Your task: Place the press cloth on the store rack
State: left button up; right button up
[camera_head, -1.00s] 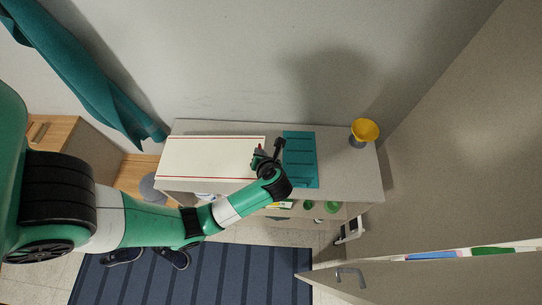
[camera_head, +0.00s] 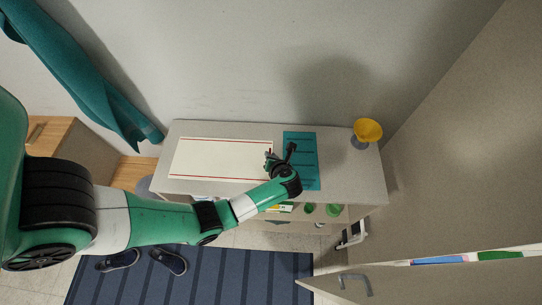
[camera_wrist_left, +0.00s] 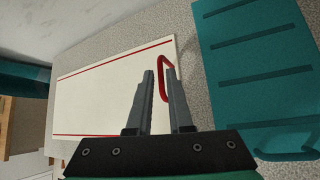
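The press cloth, a flat white sheet with red edge stripes (camera_head: 220,158), lies on the cabinet top. It also shows in the left wrist view (camera_wrist_left: 105,95), with a red loop (camera_wrist_left: 163,78) at its right edge. My left gripper (camera_head: 277,160) is low over that edge. In the left wrist view its fingers (camera_wrist_left: 160,85) stand a little apart, with a strand of the loop between them; the right finger partly covers the loop. A teal ridged panel (camera_head: 302,160), apparently the store rack, lies just to the right, also in the left wrist view (camera_wrist_left: 260,60). My right gripper is not in view.
A yellow bowl-shaped thing on a grey base (camera_head: 367,130) stands at the cabinet's right end. Green items (camera_head: 333,210) sit on the shelf below. A wall is close behind; a door with a handle (camera_head: 357,283) is at right. A teal curtain (camera_head: 85,75) hangs at left.

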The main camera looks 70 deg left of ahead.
pick_arm(q)
jog(key=shift+o, duration=1)
jog(key=p+v, duration=0.2)
jog(key=v, duration=1)
